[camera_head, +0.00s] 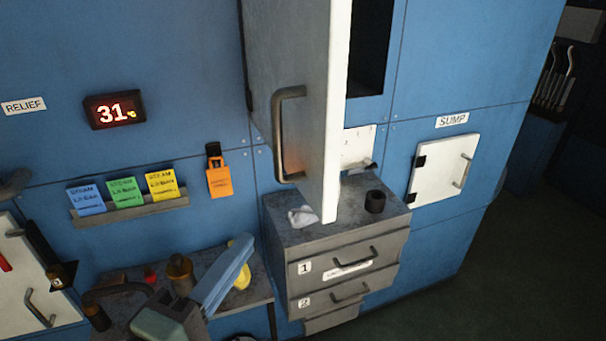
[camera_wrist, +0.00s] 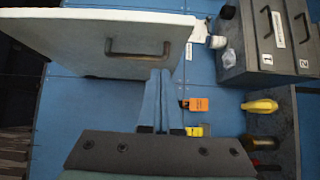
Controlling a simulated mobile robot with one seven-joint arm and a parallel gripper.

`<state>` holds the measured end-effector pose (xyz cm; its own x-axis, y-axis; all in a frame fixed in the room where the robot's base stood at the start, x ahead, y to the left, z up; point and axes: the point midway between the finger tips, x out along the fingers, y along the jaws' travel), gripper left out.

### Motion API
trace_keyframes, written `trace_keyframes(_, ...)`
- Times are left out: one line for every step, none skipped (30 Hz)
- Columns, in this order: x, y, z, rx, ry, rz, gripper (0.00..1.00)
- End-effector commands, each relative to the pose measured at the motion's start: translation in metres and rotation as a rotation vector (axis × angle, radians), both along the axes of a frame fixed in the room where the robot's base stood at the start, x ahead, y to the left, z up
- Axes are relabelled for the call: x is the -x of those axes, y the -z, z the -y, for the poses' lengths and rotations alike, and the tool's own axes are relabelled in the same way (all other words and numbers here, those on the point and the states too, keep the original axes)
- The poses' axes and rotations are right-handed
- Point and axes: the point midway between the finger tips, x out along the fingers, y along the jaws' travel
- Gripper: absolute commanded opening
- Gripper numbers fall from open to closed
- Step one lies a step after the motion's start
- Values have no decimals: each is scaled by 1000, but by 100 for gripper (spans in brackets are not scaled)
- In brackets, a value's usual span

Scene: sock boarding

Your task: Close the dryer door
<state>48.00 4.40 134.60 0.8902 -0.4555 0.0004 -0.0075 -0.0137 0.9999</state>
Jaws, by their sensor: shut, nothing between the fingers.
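The dryer door (camera_head: 322,80), a tall pale panel with a grey face, stands swung out from the blue wall in the head view. A dark opening (camera_head: 369,45) shows behind it. Its bar handle (camera_head: 288,130) is on the grey face. In the wrist view the door (camera_wrist: 70,35) fills the upper left, with its handle (camera_wrist: 138,54) just beyond my fingertips. My gripper (camera_head: 247,242) is below and left of the door in the head view. Its blue fingers (camera_wrist: 159,75) are shut and empty. Contact with the handle cannot be confirmed in the wrist view.
A drawer unit (camera_head: 345,245) stands under the door, with a crumpled pale item (camera_head: 302,216) and a dark cup (camera_head: 375,201) on top. A low table (camera_head: 255,292) holds a yellow item (camera_head: 241,277). An orange tag (camera_head: 219,180) hangs on the wall. A white sump hatch (camera_head: 440,170) is at right.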

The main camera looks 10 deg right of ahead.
Motion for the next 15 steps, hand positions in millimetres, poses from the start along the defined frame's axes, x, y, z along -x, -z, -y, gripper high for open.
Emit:
trace_keyframes(0, 0, 0, 14, 6, -10, 0)
trace_keyframes(-1, 0, 2, 19, 9, -12, 0)
trace_keyframes(-4, 0, 3, 20, 11, -13, 0)
trace_keyframes(-7, 0, 5, 20, 13, -13, 0)
trace_keyframes(-10, 0, 8, 21, 14, -12, 0)
trace_keyframes(-16, -1, 10, 20, 13, -12, 0)
trace_keyframes(-21, -1, 13, 19, 14, -12, 0)
trace_keyframes(-26, -2, 16, 19, 14, -11, 0)
trace_keyframes(-34, -3, 20, 18, 14, -11, 0)
trace_keyframes(-40, -3, 23, 18, 14, -11, 0)
trace_keyframes(-45, -3, 27, 17, 14, -11, 0)
trace_keyframes(-54, -3, 30, 18, 14, -11, 0)
trace_keyframes(-59, -4, 33, 17, 13, -10, 0)
trace_keyframes(-65, -3, 37, 16, 13, -10, 0)
trace_keyframes(-73, -3, 40, 16, 12, -10, 0)
